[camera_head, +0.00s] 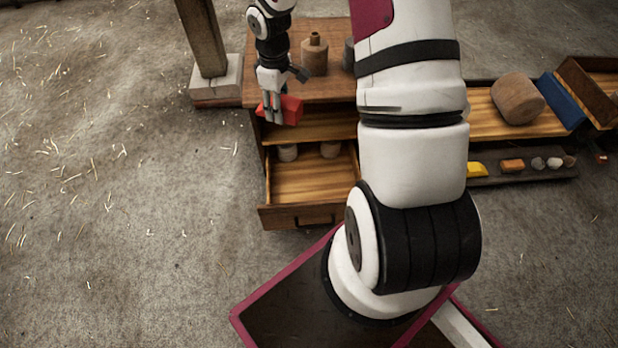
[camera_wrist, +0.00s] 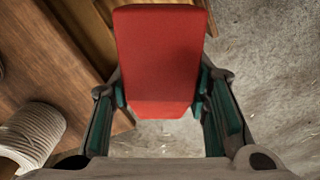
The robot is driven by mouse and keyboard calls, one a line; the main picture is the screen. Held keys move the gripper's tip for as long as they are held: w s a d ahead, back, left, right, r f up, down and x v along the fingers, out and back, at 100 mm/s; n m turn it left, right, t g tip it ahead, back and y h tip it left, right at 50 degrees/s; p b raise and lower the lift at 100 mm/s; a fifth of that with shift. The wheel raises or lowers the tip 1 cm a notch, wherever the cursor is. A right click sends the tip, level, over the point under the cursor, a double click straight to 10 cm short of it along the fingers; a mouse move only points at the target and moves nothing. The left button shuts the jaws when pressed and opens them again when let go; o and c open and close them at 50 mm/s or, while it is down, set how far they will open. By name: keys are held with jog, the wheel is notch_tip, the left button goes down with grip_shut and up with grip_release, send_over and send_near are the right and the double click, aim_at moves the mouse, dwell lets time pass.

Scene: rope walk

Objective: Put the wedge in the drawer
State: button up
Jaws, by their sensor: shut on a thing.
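My gripper (camera_head: 272,110) is shut on a red wedge (camera_head: 291,109) at the left front edge of the wooden cabinet. In the wrist view the wedge (camera_wrist: 160,58) fills the space between the two green-padded fingers (camera_wrist: 162,112). An open wooden drawer (camera_head: 285,217) is pulled out from the cabinet, below and to the right of the gripper. The wedge is held above the level of the drawer, near its back left corner. My arm hides part of the drawer's right side.
A brown bottle-shaped thing (camera_head: 314,58) stands on the cabinet top (camera_head: 330,88). A coiled rope (camera_wrist: 32,132) shows in the wrist view. A post on a stone block (camera_head: 216,80) stands left of the cabinet. Right of my arm are a bench with a wooden cylinder (camera_head: 518,99) and a low tray of small pieces (camera_head: 512,166).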

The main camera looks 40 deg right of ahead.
jog(key=d+f+n+b, duration=0.1)
jog(key=d+f+n, duration=0.2)
jog(key=f, duration=0.6)
jog(key=d+f+n+b, duration=0.2)
jog(key=d+f, duration=0.2)
jog(key=f, duration=0.5)
jog(key=n+b, duration=0.2)
jog(key=n, duration=0.3)
send_over(315, 192)
notch_tip(315, 192, down, 17)
notch_tip(315, 192, down, 10)
jog(key=b, duration=0.4)
jog(key=shift+r, duration=0.15)
jog(key=shift+f, duration=0.2)
jog(key=o, duration=1.3)
jog(key=shift+r, duration=0.1)
notch_tip(315, 192, up, 12)
jog(key=p, duration=0.4)
jog(key=shift+r+p, duration=0.1)
jog(key=shift+p, duration=0.25)
